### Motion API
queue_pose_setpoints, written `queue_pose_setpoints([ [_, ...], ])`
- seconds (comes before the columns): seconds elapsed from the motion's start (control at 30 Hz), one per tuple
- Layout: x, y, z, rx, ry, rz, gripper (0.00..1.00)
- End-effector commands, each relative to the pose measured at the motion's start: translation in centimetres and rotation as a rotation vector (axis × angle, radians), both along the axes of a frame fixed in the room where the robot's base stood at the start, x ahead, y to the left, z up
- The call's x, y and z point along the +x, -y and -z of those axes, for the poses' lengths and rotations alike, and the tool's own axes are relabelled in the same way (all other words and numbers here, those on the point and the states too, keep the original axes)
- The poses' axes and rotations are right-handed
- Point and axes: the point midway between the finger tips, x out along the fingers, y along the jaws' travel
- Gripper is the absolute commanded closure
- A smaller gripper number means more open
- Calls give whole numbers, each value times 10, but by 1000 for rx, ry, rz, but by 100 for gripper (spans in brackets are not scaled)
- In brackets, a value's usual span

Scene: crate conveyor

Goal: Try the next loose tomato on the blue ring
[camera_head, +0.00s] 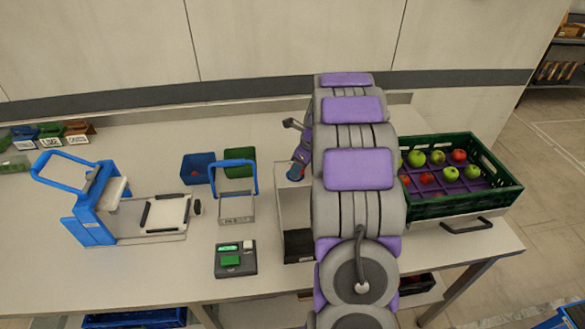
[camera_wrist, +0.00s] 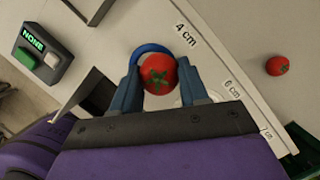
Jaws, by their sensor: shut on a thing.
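My gripper (camera_wrist: 157,85) is shut on a red tomato (camera_wrist: 158,73) with its green calyx facing the wrist camera. The blue ring (camera_wrist: 149,48) shows as an arc just beyond the tomato, by a "4 cm" label. The tomato and fingers cover the rest of the ring; I cannot tell whether the tomato touches it. Another red tomato (camera_wrist: 277,66) lies loose to the right, past the edge of the labelled board (camera_wrist: 212,52). In the head view my gripper (camera_head: 298,170) is left of my arm, which hides much of the board.
A green crate (camera_head: 465,208) with red and green round fruit stands right of my arm. A blue bin (camera_head: 198,160), a green bin (camera_head: 239,162) and a blue-handled frame (camera_head: 236,209) stand to the left. A button box (camera_head: 235,259) reads "NONE" in the wrist view (camera_wrist: 40,52).

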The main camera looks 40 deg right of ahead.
Motion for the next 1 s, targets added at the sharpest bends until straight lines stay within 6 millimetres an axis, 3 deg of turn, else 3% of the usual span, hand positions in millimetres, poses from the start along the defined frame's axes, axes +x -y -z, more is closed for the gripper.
queue_pose_setpoints([
  [0.33,-1,-20,0,-15,-12,-3,85],
  [0.73,-1,-16,0,-7,-6,-2,85],
  [1.0,-1,-26,-1,-11,-8,-3,85],
])
